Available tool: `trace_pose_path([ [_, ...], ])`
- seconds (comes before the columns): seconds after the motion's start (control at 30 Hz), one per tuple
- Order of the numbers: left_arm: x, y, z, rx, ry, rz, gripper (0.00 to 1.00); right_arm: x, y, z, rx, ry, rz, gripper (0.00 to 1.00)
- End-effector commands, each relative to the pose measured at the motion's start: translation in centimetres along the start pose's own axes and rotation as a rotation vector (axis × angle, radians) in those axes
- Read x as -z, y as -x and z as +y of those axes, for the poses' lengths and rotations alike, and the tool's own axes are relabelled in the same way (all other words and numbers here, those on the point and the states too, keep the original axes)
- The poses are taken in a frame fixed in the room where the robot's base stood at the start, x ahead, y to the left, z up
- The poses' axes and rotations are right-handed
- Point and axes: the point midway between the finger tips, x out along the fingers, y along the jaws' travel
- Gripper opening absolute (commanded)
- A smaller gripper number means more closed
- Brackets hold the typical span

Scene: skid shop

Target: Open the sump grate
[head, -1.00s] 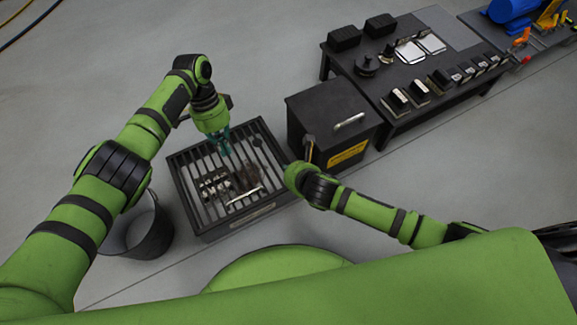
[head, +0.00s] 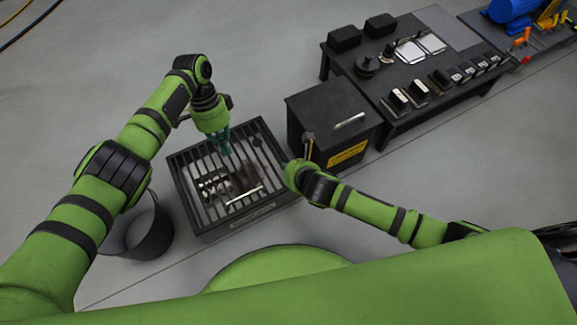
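The sump grate (head: 188,190) is a dark slatted panel on a low black box on the floor, in the middle left of the head view. It lies flat. Pale metal pieces and a dark lump show at the grate's middle; I cannot tell whether they lie on or below the bars. My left gripper (head: 221,146) points down over the grate's far part, its teal fingers close to the bars; I cannot tell whether they touch. The gap between its fingers is too small to judge. My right arm ends at the grate's right edge; its fingers are hidden.
A black bin with a silver handle and yellow label (head: 346,155) stands right of the grate. A dark bucket (head: 150,240) stands left of it. A black table (head: 385,62) with blocks and trays is at the upper right. Floor behind the grate is clear.

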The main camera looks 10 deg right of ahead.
Motion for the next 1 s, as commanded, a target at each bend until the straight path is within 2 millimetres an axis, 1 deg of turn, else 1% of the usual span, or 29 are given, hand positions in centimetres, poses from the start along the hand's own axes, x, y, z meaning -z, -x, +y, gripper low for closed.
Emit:
trace_pose_path([
  [0.57, 0.00, 0.00, 0.00, 0.000, 0.000, 0.000, 0.00, 0.01, 0.00, -0.02, 0.000, 0.000, 0.000, 0.00],
  [0.6, 0.00, 0.00, 0.00, 0.000, 0.000, 0.000, 0.06, 0.01, 0.00, -0.01, 0.000, 0.000, 0.000, 0.00],
  [0.67, 0.00, 0.00, 0.00, 0.000, 0.000, 0.000, 0.30, 0.01, 0.00, -0.01, 0.000, 0.000, 0.000, 0.00],
  [0.7, 0.00, 0.00, 0.00, 0.000, 0.000, 0.000, 0.46, 0.01, 0.00, -0.01, 0.000, 0.000, 0.000, 0.00],
  [1.0, 0.00, 0.01, 0.00, 0.000, 0.000, 0.000, 0.46, 0.01, 0.00, -0.01, 0.000, 0.000, 0.000, 0.00],
])
